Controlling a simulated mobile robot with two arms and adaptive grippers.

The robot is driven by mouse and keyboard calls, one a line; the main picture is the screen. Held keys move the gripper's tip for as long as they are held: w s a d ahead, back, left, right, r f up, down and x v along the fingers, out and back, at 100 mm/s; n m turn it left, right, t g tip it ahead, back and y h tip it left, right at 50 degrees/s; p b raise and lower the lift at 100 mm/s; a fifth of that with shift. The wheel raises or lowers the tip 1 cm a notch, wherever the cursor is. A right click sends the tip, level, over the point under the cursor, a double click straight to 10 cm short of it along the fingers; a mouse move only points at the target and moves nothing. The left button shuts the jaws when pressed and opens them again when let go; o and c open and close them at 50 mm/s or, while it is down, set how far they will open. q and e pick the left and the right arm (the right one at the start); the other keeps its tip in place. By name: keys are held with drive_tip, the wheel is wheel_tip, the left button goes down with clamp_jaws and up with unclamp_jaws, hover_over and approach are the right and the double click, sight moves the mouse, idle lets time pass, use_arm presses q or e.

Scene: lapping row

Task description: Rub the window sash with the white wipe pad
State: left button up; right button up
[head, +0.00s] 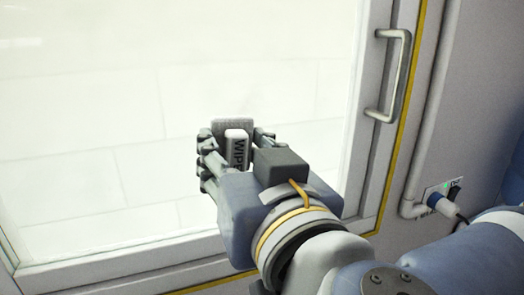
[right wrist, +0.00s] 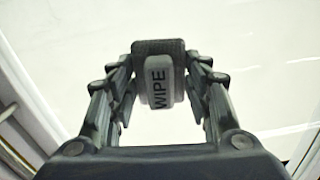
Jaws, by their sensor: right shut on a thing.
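The white wipe pad (head: 237,147) has a light block lettered "WIPE" and a grey textured face. My right gripper (head: 235,140) is shut on it, with the fingers on both sides of the block. The right wrist view also shows the pad (right wrist: 158,82) between the fingertips, its grey face turned away from the wrist. The window sash (head: 375,165) has a pale frame around a large bright pane, and the pad is in front of the pane's lower right part. I cannot tell whether the pad touches the glass. My left gripper is out of view.
A metal pull handle (head: 399,75) stands out from the sash's right side. A yellow line (head: 405,120) edges the frame. A pipe and a wall socket with a plug (head: 441,203) are at the right. The pane to the left is clear.

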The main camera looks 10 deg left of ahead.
drive_tip(key=shift+b+x, duration=0.8)
drive_tip(key=shift+x, duration=0.25)
